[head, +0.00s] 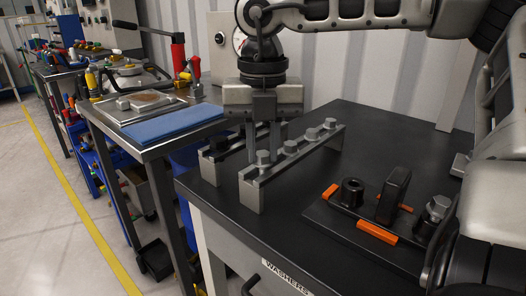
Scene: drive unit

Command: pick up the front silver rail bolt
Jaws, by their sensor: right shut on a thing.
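The silver rail (252,191) stands on short legs on the dark table top and carries several silver bolts in a row. The front silver rail bolt (263,158) is at its near left end. My right gripper (263,148) points straight down over that end, with its fingers shut on the front bolt. The bolt still appears to be at the rail, and whether it has lifted at all cannot be told. My left gripper is not in view.
A darker rail with a black bolt (218,143) stands just behind. A black fixture plate (345,232) with orange blocks (376,232), a black upright part and a silver bolt lies at right. A side bench (150,150) holds a blue mat.

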